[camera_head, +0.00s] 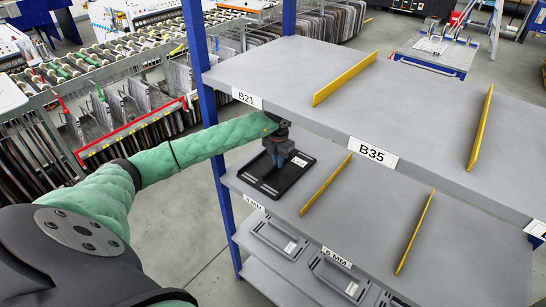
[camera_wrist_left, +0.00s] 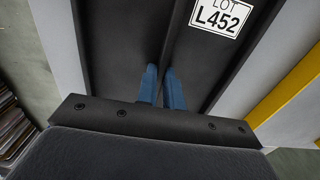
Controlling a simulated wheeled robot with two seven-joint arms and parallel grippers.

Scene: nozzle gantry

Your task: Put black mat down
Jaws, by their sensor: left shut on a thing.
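The black mat (camera_head: 290,178) lies flat on, or just above, the middle shelf (camera_head: 330,170), left of a yellow divider. I cannot tell whether it touches the shelf. It is a dark rectangular piece with a raised rim and a white label, which reads LOT L452 in the left wrist view (camera_wrist_left: 110,45). My left gripper (camera_head: 277,160) reaches in under the upper shelf and points down at the mat. In the left wrist view its blue fingers (camera_wrist_left: 162,88) are shut on a thin raised ridge along the mat's middle. My right gripper is not in view.
The upper shelf (camera_head: 290,65), labelled B21 and B35, overhangs my left wrist. A blue post (camera_head: 207,100) stands left of the mat. Yellow dividers (camera_head: 326,184) split the middle shelf. Grey handled plates (camera_head: 278,238) lie on the shelf below. A roller rack (camera_head: 110,60) stands left.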

